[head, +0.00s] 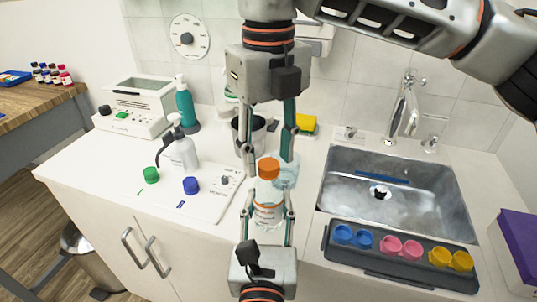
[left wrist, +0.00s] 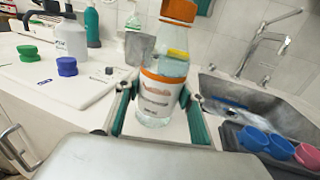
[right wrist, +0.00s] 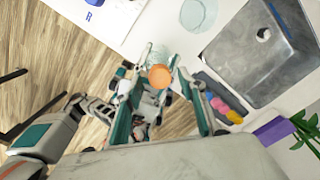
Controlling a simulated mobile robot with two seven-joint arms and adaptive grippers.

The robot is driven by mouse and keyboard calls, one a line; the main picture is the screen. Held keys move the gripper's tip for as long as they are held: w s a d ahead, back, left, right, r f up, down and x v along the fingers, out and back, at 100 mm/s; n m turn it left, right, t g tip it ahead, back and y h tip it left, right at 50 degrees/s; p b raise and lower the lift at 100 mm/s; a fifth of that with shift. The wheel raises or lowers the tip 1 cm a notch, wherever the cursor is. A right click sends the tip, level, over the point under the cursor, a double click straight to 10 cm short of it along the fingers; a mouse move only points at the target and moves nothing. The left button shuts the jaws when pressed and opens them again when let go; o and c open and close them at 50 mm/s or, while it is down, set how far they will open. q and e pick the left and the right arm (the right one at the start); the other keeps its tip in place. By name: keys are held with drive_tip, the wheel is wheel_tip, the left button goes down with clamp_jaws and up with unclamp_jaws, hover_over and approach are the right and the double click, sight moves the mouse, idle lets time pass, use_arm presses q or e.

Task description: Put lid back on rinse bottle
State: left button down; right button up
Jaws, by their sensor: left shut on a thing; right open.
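The clear bottle (head: 268,212) with a white label and orange band stands upright, held by my left gripper (head: 268,208), which is shut on its body from the front. It also shows in the left wrist view (left wrist: 154,103). An orange lid (head: 268,168) sits on top of the bottle's neck; I cannot tell whether it is tight. It also shows in the right wrist view (right wrist: 160,77). My right gripper (head: 267,160) points down from above, open, with its fingers on either side of the lid and apart from it.
A clear dish (head: 288,173) and metal cup (head: 257,134) stand behind. Right are the sink (head: 338,187) and a dark tray (head: 400,270) of coloured cups.

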drive_tip(key=shift+r, duration=1.85)
drive_tip(key=shift+c, duration=0.4)
drive_tip(key=shift+r+n, duration=1.75)
drive_tip(key=shift+n, duration=0.05)
drive_tip(key=shift+f, duration=0.1)
drive_tip(key=shift+f, duration=3.95)
clamp_jaws()
